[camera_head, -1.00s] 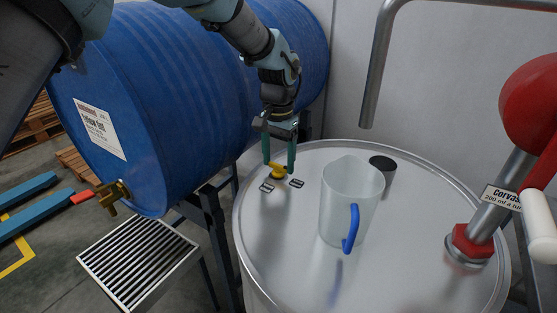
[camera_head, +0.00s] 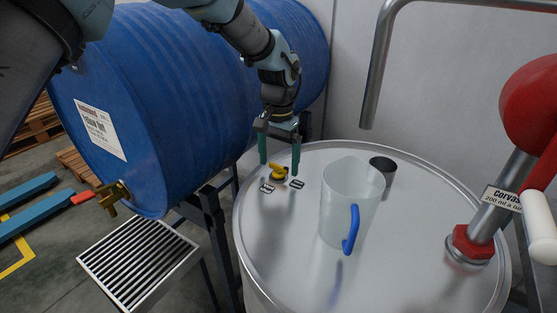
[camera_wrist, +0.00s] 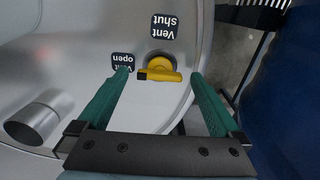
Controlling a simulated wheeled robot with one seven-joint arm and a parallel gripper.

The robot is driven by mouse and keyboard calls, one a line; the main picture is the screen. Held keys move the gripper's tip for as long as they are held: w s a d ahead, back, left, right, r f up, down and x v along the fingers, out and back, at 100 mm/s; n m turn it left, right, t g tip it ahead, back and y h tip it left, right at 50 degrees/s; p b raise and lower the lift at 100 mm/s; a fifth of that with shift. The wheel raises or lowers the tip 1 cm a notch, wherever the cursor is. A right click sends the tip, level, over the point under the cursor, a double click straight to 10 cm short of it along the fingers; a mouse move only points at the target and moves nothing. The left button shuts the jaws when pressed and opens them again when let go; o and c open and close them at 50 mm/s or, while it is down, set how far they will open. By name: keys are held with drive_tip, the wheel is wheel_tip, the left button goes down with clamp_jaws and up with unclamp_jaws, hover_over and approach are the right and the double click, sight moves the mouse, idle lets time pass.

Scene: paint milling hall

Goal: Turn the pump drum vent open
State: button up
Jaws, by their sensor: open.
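The vent is a small yellow tap (camera_head: 278,173) on the drum's pale metal lid (camera_head: 300,275), near its left rim. In the wrist view the yellow lever (camera_wrist: 160,75) lies crosswise, its dark end on the left, beside the "Vent open" label (camera_wrist: 122,63). The "Vent shut" label (camera_wrist: 164,26) is further off, above the tap in that view. My gripper (camera_head: 279,168) is open, one finger on each side of the tap. In the wrist view both fingers (camera_wrist: 160,75) stand clear of the lever, with nothing between them touching it.
A clear jug (camera_head: 345,205) with a blue handle stands on the lid, right of the tap, with a dark cylindrical opening (camera_head: 383,168) behind it. The red pump (camera_head: 530,110) and its pipe rise at the right. A blue drum (camera_head: 140,75) lies close on the left.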

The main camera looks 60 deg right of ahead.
sight(278, 165)
wheel_tip(278, 165, up, 11)
drive_tip(key=b, duration=0.2)
idle(0.3)
drive_tip(key=shift+f, duration=0.15)
idle(0.4)
